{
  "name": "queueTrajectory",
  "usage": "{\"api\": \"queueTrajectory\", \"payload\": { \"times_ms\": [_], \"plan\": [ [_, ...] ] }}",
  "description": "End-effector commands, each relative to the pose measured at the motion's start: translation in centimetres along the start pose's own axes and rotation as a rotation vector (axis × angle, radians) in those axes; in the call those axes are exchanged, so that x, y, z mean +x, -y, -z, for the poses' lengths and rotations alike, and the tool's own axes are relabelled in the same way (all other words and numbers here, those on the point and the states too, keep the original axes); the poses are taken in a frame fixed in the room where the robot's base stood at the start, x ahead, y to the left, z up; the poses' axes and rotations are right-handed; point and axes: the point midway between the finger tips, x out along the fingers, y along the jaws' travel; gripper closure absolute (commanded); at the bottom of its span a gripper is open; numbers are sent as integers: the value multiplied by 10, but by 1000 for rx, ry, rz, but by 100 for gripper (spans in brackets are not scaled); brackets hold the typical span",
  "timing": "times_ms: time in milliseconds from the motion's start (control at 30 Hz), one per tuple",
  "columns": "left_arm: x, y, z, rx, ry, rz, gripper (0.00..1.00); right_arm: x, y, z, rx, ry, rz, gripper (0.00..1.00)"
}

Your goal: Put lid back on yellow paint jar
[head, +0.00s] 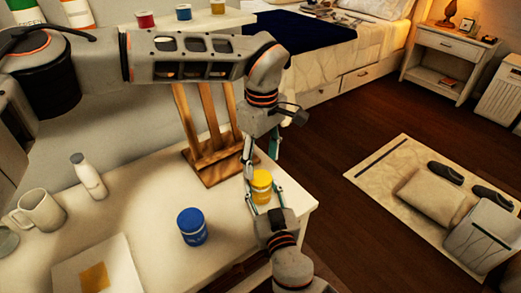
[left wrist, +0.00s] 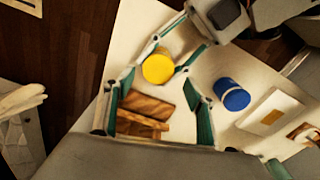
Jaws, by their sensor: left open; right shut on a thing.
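The yellow paint jar (head: 261,187) stands upright near the right end of the white table. Its round top is plain yellow in the left wrist view (left wrist: 158,68); I cannot tell whether that is the lid or the paint. No separate yellow lid shows. My right gripper (head: 263,197) reaches in from the front and is shut on the jar, a finger on each side. My left gripper (head: 262,153) is open and points down above the jar. In the left wrist view its teal fingers (left wrist: 160,80) are spread, with nothing between them at the tips but the jar below.
A blue paint jar (head: 192,227) stands left of the yellow one. A wooden easel (head: 208,165) stands close behind. The table's right edge is close to the yellow jar.

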Motion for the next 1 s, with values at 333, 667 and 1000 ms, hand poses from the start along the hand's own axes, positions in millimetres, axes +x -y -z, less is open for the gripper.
{"api": "queueTrajectory", "payload": {
  "times_ms": [333, 667, 1000],
  "plan": [
    [-6, -1, -1, -661, 1, -1, 44, 0, 0, 0, 0, -1, 0, 100],
    [-11, -2, 0, -1295, 2, -1, 44, 0, 0, 0, 0, -1, 0, 100],
    [-17, -2, 1, -1952, 3, 1, 44, 0, 0, 0, 0, -1, 0, 100]
  ]
}}
